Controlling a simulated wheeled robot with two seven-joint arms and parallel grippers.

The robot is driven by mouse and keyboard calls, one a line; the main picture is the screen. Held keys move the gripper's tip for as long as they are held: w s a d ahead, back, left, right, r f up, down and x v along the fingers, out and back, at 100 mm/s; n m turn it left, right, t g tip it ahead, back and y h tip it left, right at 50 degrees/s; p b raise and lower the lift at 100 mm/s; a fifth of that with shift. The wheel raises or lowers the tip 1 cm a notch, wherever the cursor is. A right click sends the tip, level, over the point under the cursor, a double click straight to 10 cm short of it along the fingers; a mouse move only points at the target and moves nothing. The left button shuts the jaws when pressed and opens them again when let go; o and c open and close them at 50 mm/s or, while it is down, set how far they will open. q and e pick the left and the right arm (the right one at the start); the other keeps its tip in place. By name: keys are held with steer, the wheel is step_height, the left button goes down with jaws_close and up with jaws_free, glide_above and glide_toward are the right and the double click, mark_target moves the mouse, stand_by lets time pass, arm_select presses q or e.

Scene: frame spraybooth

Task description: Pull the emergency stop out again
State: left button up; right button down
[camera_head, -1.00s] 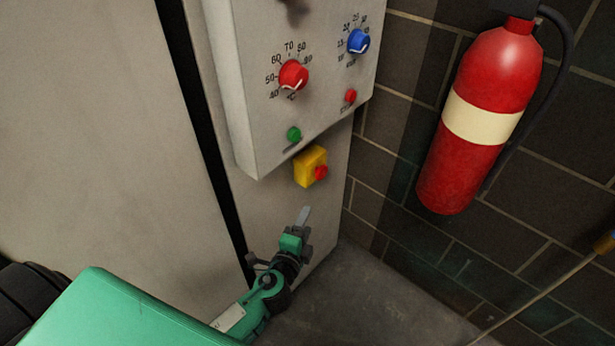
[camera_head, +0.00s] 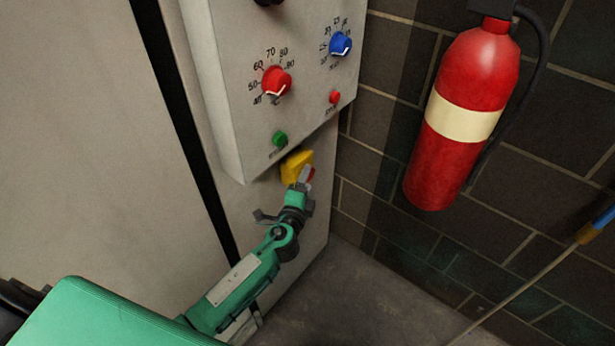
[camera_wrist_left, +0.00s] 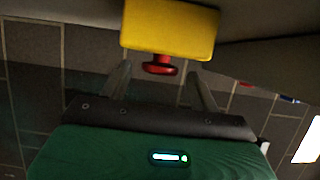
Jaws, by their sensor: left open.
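The emergency stop is a red mushroom button (camera_head: 310,174) on a yellow box (camera_head: 296,167), below the grey control panel. My left gripper (camera_head: 304,176) is right in front of it and covers part of the box and button in the head view. In the left wrist view the yellow box (camera_wrist_left: 168,30) is at the top, with the red button (camera_wrist_left: 160,66) on a short stem. The two fingers of the left gripper (camera_wrist_left: 162,82) stand apart on either side of the button, with gaps to it. The gripper is open and holds nothing. My right gripper is not in view.
The control panel (camera_head: 230,100) carries a red dial (camera_head: 276,81), a blue dial (camera_head: 340,43), a green button (camera_head: 280,139) and a small red button (camera_head: 335,97). A fire extinguisher (camera_head: 460,115) hangs on the dark wall at right. A blue-ended pole (camera_head: 540,280) leans further right.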

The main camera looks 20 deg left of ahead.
arm_select(q)
steer(key=shift+w, duration=0.95)
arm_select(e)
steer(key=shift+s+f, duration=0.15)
arm_select(q)
steer(key=c, duration=1.3)
steer(key=shift+s+d+f, duration=0.1)
steer(key=shift+d, duration=0.05)
steer(key=shift+c, duration=0.2)
steer(key=shift+s+d, duration=0.2)
steer(key=shift+d, duration=0.4)
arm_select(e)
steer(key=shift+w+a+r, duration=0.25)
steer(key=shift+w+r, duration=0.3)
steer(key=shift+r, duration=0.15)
arm_select(q)
steer(key=o, duration=1.3)
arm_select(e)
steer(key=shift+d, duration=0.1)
arm_select(q)
steer(key=shift+o, duration=0.2)
